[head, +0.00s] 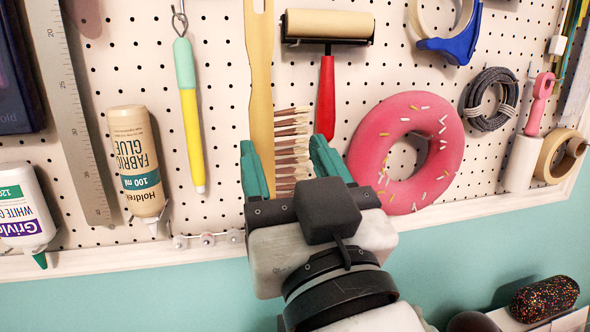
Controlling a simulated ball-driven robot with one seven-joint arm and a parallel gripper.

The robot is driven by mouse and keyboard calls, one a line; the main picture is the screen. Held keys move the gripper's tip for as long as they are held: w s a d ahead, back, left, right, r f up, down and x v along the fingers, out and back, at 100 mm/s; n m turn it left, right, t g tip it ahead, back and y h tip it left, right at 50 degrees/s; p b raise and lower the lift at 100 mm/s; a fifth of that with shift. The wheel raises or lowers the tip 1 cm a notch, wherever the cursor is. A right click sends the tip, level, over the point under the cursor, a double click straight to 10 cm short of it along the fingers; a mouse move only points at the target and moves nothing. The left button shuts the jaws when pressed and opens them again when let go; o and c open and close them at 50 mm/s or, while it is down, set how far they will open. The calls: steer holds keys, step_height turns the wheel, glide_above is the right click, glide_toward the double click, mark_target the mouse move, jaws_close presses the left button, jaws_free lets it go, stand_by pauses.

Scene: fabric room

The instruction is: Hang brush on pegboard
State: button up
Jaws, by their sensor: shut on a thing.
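The brush (261,85) has a long, pale wooden handle running up out of the top of the head view, and a row of brown and cream bristles (292,145) along the right of its lower part. It stands roughly upright in front of the pegboard (225,60). My gripper (291,165) is at the brush's lower end, with one teal finger on each side, shut on it. The gripper body hides the brush's bottom. The top of the handle is at the frame edge, so I cannot tell whether it is on a peg.
Left of the brush hang a yellow-teal tool (192,125), a fabric glue bottle (137,165) and a metal ruler (72,110). To the right are a red-handled roller (327,85) and a pink donut (375,150), close to my right finger. Teal wall lies below the board.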

steer(key=shift+w+a+f+b, duration=0.1)
steer(key=shift+w+a+b, duration=0.15)
steer(key=shift+w, duration=0.65)
steer(key=shift+w+a+f+b, duration=0.1)
steer(key=shift+w+a, duration=0.15)
steer(key=shift+w, duration=0.6)
steer(key=shift+w+a+b, duration=0.2)
steer(key=shift+w+a, duration=0.05)
steer(key=shift+w, duration=0.65)
steer(key=shift+w+a+f+b, duration=0.2)
steer(key=shift+w+f+b, duration=0.1)
steer(key=shift+w, duration=0.35)
steer(key=o, duration=1.2)
steer(key=shift+c, duration=0.2)
